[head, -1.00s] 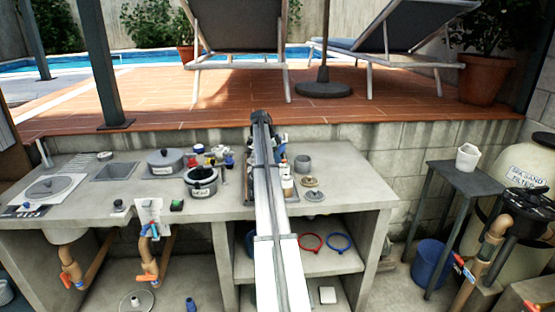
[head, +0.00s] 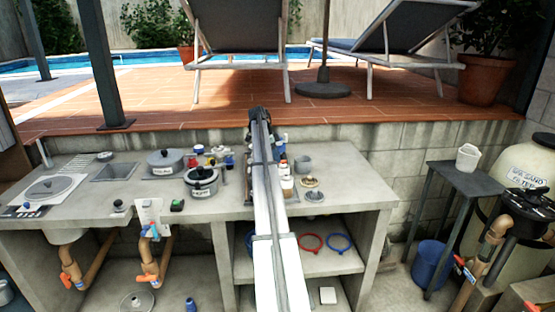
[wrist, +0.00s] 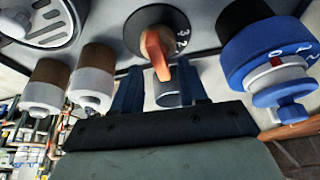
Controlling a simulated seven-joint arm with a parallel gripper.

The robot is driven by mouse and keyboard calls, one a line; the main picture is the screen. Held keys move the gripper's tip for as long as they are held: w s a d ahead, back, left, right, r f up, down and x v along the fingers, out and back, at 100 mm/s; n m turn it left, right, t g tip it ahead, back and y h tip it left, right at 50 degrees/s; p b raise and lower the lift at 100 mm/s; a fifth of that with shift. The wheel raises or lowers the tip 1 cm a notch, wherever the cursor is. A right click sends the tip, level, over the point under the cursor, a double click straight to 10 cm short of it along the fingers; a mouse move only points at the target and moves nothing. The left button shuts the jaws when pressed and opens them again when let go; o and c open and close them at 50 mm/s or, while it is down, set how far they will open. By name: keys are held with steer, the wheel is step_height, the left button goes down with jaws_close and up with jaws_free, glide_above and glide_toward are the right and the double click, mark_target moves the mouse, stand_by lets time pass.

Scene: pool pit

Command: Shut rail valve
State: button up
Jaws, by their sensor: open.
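In the wrist view, an orange valve handle (wrist: 157,48) sits on a round black base with white lettering, on a grey surface. This may be the rail valve; no label reads clearly. My gripper (wrist: 163,88) is open, with its two dark blue fingers to either side of the handle's lower end. I cannot tell whether they touch it. A grey cylindrical end shows between the fingers. In the head view my arm runs away from me over the counter, and my gripper and this handle are hidden there.
A blue numbered knob (wrist: 268,55) is close on the right in the wrist view; two brown-and-grey cylinders (wrist: 92,75) are on the left. In the head view, a lidded pot (head: 202,181) and jars crowd the counter (head: 350,190) beside my arm. Orange-handled pipe valves (head: 150,278) hang below.

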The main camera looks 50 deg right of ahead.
steer(key=v, duration=1.1)
steer(key=shift+r, duration=0.35)
steer(key=shift+w+a, duration=0.1)
